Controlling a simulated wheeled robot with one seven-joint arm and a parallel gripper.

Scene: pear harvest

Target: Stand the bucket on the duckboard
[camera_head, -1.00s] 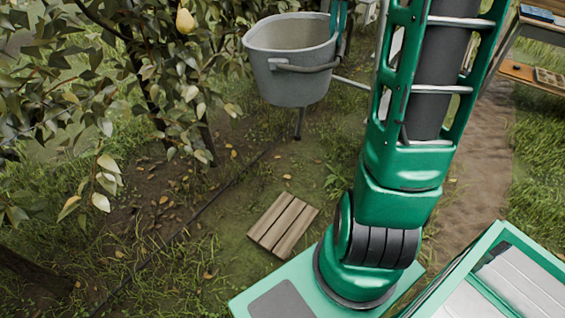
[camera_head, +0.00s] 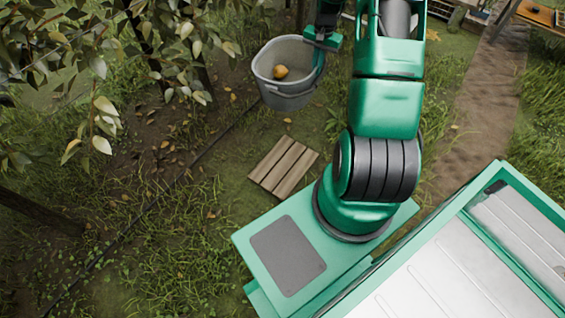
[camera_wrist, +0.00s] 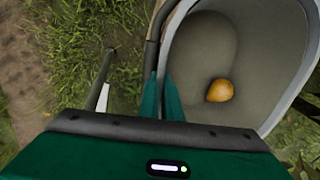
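The grey bucket (camera_head: 285,98) hangs above the ground just behind the duckboard, roughly upright, with a yellow-orange pear (camera_head: 281,72) inside. My gripper (camera_head: 321,62) is at the bucket's right rim. In the wrist view its two green fingers (camera_wrist: 161,95) are close together at the rim of the bucket (camera_wrist: 195,55), by the handle. Whether they grip the rim or the handle is unclear. The pear also shows in the wrist view (camera_wrist: 220,91). The duckboard (camera_head: 283,166), a small board of wooden slats, lies flat and bare on the grass in front of my base.
Leafy branches (camera_head: 105,110) hang at the left. A thin dark line (camera_head: 150,206) runs across the ground left of the duckboard. A wooden table (camera_head: 538,14) stands at the far right beyond a dirt path (camera_head: 487,75). The ground around the duckboard is mostly clear.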

